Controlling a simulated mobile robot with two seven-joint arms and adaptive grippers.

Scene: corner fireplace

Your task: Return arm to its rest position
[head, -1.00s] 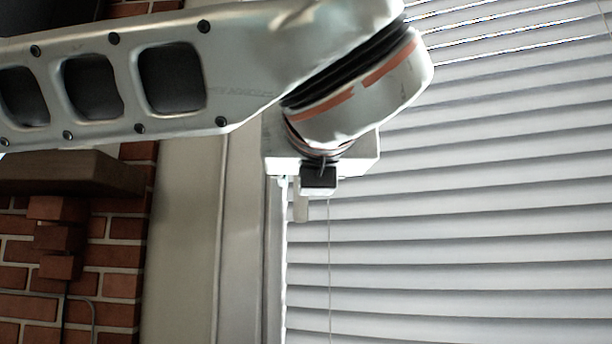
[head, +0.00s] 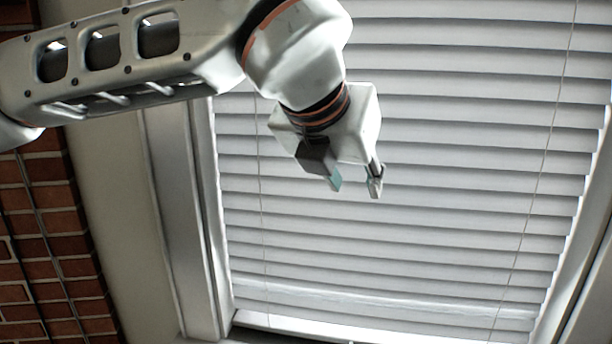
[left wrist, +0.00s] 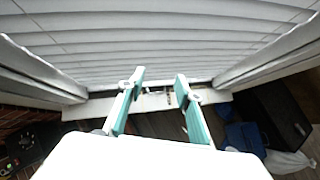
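My left arm comes in from the upper left in the head view. Its gripper (head: 355,186) hangs downward in front of the window blinds, its two fingers apart with nothing between them. In the left wrist view the left gripper (left wrist: 160,84) shows two teal-lined fingers spread apart and empty, with the window sill beyond them. My right gripper is in neither current view.
White window blinds (head: 400,245) fill the middle and right of the head view. A brick wall (head: 52,215) stands at the left. The left wrist view shows a dark box-like piece (left wrist: 272,112) and a blue item (left wrist: 243,138) at the lower right.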

